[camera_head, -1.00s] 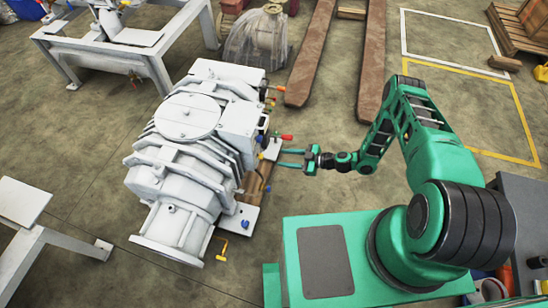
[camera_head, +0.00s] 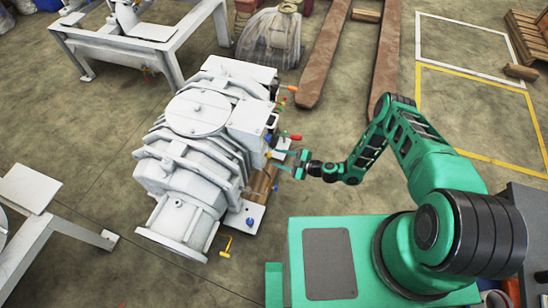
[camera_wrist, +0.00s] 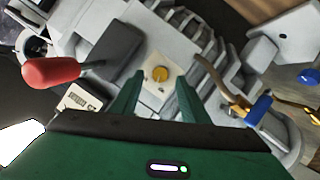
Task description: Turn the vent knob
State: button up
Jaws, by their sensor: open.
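A small round yellow knob (camera_wrist: 160,74) sits on a pale plate of the white vacuum pump in the wrist view. It looks like the vent knob. My gripper (camera_wrist: 158,82) is open, with its two green fingers pointing at the plate and the knob showing between their tips. I cannot tell how much depth separates them. In the head view my gripper (camera_head: 277,161) reaches in from the right at the near right side of the white pump (camera_head: 196,150). The knob is too small to make out clearly there.
A red-handled lever (camera_wrist: 50,70) stands left of my fingers in the wrist view. A brass valve with a blue handle (camera_wrist: 258,110) is to their right, with a blue knob (camera_wrist: 308,76) beyond. Open floor (camera_head: 330,120) lies right of the pump.

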jog(key=shift+x, duration=1.35)
grip_shut()
jog(key=shift+w+d+m+g+y, duration=0.15)
jog(key=shift+m+g+y, duration=0.1)
jog(key=shift+m+g, duration=0.6)
jog(key=shift+w+m+g+y, duration=0.2)
jog(key=shift+m+g, duration=0.3)
jog(key=shift+m, duration=0.7)
jog(key=shift+w+d+m+g+y, duration=0.15)
jog(key=shift+m+g+y, duration=0.1)
jog(key=shift+m+g, duration=0.6)
jog(key=shift+m, duration=0.4)
jog(key=shift+w, duration=0.1)
